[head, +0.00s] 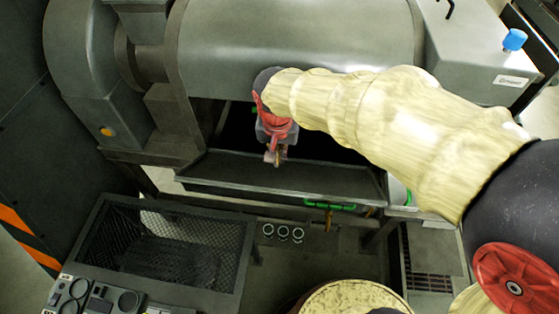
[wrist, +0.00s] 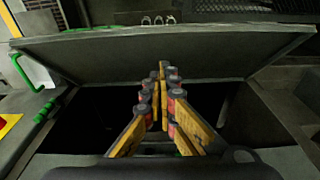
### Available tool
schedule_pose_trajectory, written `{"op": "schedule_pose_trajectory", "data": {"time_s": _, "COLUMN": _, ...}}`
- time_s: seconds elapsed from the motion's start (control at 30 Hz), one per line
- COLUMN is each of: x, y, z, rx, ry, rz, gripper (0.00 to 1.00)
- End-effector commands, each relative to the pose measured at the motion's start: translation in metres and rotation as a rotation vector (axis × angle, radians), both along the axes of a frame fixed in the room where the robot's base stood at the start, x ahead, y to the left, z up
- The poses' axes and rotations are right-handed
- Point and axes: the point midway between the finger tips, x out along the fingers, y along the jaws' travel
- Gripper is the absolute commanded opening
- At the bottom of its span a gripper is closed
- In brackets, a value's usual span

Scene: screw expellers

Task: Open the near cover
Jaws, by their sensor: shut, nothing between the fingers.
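The grey machine has a wide dark opening in its front, below a rounded grey casing (head: 300,35). A flat grey cover panel (head: 315,178) slopes outward along the lower edge of this opening. In the wrist view the panel (wrist: 225,48) spans the far side of the opening, tilted away from it. My gripper (head: 275,160) hangs in front of the opening, above the panel. In the wrist view its yellow fingers (wrist: 162,72) meet at the tips, with nothing between them, and overlap the panel. I cannot tell whether the tips touch it.
A black mesh-sided bin (head: 165,245) stands below left, beside a control panel (head: 100,295). A green handle (head: 330,206) sits below the cover panel. Another green handle (wrist: 35,82) is at left in the wrist view. A blue knob (head: 514,39) stands on the upper right housing.

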Motion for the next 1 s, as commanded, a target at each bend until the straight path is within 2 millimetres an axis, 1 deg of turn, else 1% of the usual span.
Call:
{"op": "schedule_pose_trajectory", "data": {"time_s": 0.03, "x": 0.0, "y": -0.001, "z": -0.009, "rx": -0.003, "ry": 0.004, "rz": 0.0, "gripper": 0.0}}
{"op": "schedule_pose_trajectory", "data": {"time_s": 0.43, "x": 0.012, "y": -0.002, "z": -0.085, "rx": -0.002, "ry": 0.004, "rz": 0.0, "gripper": 0.0}}
{"op": "schedule_pose_trajectory", "data": {"time_s": 0.5, "x": 0.006, "y": -0.001, "z": -0.093, "rx": -0.001, "ry": 0.003, "rz": 0.003, "gripper": 0.0}}
{"op": "schedule_pose_trajectory", "data": {"time_s": 0.7, "x": -0.007, "y": 0.0, "z": -0.111, "rx": -0.001, "ry": 0.002, "rz": 0.002, "gripper": 0.0}}
{"op": "schedule_pose_trajectory", "data": {"time_s": 1.0, "x": -0.01, "y": 0.0, "z": -0.116, "rx": 0.001, "ry": 0.0, "rz": 0.0, "gripper": 0.0}}
